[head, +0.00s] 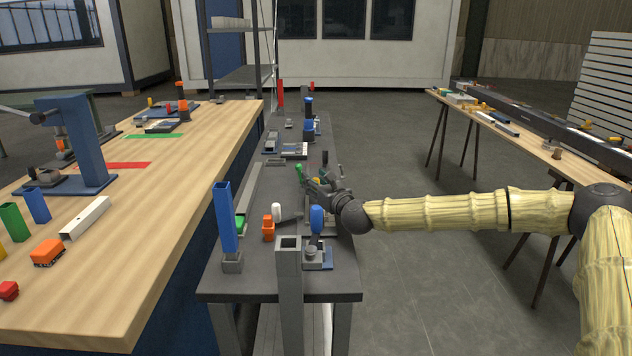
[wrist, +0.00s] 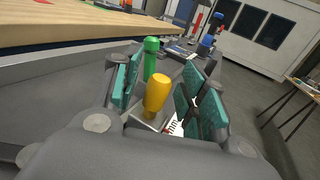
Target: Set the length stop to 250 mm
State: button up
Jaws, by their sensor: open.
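A yellow knob (wrist: 157,94) stands upright between my gripper's two fingers in the wrist view. It sits on a grey metal block (wrist: 160,122) beside a white scale strip (wrist: 177,127) with partly readable "mm" print. A green knob (wrist: 151,58) stands just beyond it, near the fingertips. In the head view the green knob (head: 299,171) and a bit of the yellow knob (head: 316,181) show by my gripper (head: 314,182), which is over the grey bench. My gripper (wrist: 165,72) is open, its teal pads apart on both sides of the yellow knob. The scale's reading cannot be made out.
The grey bench (head: 335,283) also carries a blue upright tube (head: 224,215), an orange block (head: 268,228), a white-topped piece (head: 277,212) and a blue-handled clamp (head: 317,218). A wooden workbench (head: 120,273) stands at left. Open floor (head: 430,270) lies at right.

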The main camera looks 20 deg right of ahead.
jog(key=s, duration=0.3)
jog(key=s+d, duration=0.1)
jog(key=s, duration=0.3)
jog(key=s+d, duration=0.1)
jog(key=s, duration=0.3)
jog(key=shift+d, duration=0.15)
jog(key=shift+s, duration=0.3)
